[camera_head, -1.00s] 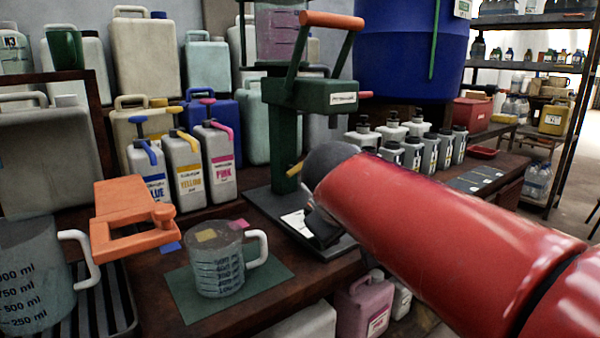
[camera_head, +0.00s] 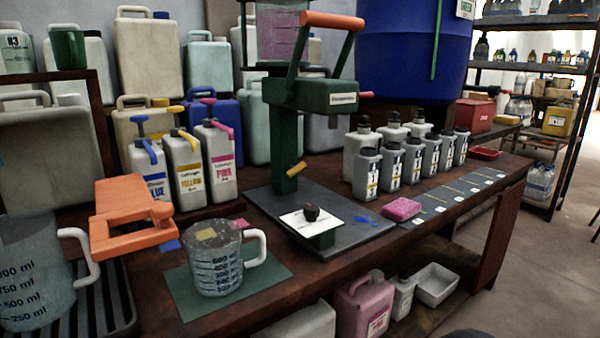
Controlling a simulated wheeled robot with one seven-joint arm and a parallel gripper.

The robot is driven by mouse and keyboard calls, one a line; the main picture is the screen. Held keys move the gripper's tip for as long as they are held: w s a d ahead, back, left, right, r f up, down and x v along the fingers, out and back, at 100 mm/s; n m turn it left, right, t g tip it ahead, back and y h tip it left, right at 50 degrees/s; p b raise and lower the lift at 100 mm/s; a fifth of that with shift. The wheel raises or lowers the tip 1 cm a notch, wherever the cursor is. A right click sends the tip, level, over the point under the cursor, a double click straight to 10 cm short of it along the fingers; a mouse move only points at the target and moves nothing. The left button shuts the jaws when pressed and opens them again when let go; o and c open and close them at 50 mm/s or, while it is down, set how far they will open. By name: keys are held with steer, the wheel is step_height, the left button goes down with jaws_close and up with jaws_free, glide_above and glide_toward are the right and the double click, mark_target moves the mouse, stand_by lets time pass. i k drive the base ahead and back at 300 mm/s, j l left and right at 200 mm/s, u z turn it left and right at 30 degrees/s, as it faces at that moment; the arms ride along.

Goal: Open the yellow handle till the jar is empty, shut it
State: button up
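The yellow handle (camera_head: 296,168) is a short, tilted lever on the front of the green stand (camera_head: 312,97). A see-through jar (camera_head: 283,35) with pink-purple tint and level marks sits at the top of the stand, cut off by the frame's top edge. I cannot tell its level. Below the handle, a white plate (camera_head: 318,228) with a small dark piece (camera_head: 311,212) lies over the stand's grey base (camera_head: 358,232). No vessel stands on that plate. My gripper is out of view, and nothing touches the handle.
A marked jug (camera_head: 216,268) stands on a green mat (camera_head: 262,288), left of the base. An orange clamp-like piece (camera_head: 125,235) and a larger jug (camera_head: 35,285) are further left.

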mark_target(294, 170)
steer(key=l+u, duration=0.25)
steer(key=l, duration=0.5)
steer(key=l+u, duration=0.25)
steer(key=l, duration=0.5)
steer(key=k, duration=0.05)
